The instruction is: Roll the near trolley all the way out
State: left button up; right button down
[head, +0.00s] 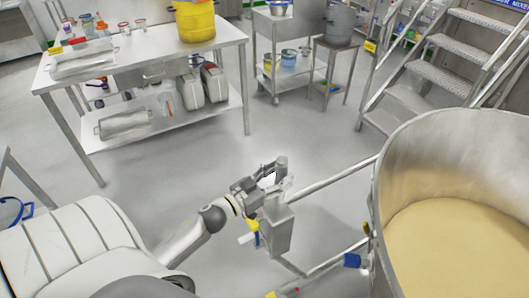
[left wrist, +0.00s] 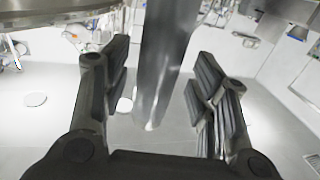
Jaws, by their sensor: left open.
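A large steel bowl (head: 415,170) filled with pale tan powder stands at the right of the head view. It appears to be carried on a low steel tube frame (head: 335,262), which I take as the near trolley. A steel bar (head: 335,178) runs from the bowl's side toward my left gripper (head: 268,174). My left gripper is open. In the left wrist view, a steel bar (left wrist: 165,50) stands between the two spread fingers (left wrist: 160,95), with gaps showing on both sides. The frame's wheels are mostly hidden. My right gripper is not in view.
A steel table (head: 135,60) with a yellow drum (head: 195,22) stands at the back left. A second trolley (head: 290,28) and a small stand (head: 345,55) are behind. Metal stairs (head: 430,70) rise at the back right. Open grey floor (head: 190,165) lies between.

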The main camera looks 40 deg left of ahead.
pick_arm(q)
jog(key=s+a, duration=0.2)
jog(key=s, duration=0.9)
jog(key=shift+s+a, duration=0.2)
jog(key=shift+s, duration=0.15)
